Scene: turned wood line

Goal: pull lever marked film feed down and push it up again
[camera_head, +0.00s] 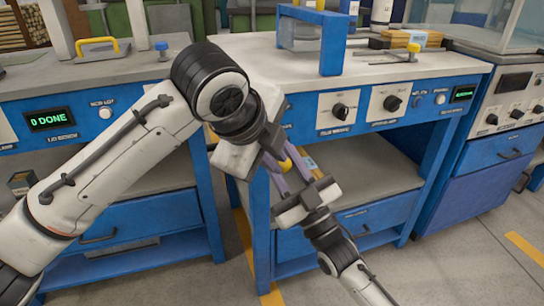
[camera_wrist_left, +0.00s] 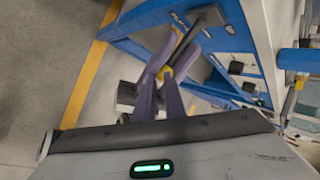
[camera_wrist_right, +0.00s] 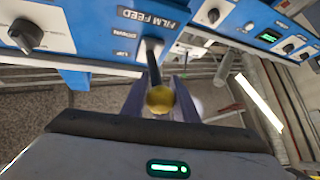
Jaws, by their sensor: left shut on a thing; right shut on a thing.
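The film feed lever shows in the right wrist view as a dark rod with a yellow knob (camera_wrist_right: 160,99), below the FILM FEED label (camera_wrist_right: 148,17) on a blue panel. My right gripper (camera_wrist_right: 160,95) is shut around the knob. In the head view it (camera_head: 287,180) reaches up from below to the bench's front left corner. My left gripper (camera_head: 268,152) comes in from the left to the same place. In the left wrist view its purple fingers (camera_wrist_left: 160,100) are shut at the yellow knob (camera_wrist_left: 166,73); their exact contact is hard to see. The arms hide most of the lever in the head view.
The blue bench (camera_head: 440,105) has dials and a green display on its front panel, and an open shelf below. A second bench (camera_head: 100,110) at the left shows "0 DONE". A blue frame (camera_head: 333,45) stands on the bench top. Bare floor lies in front.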

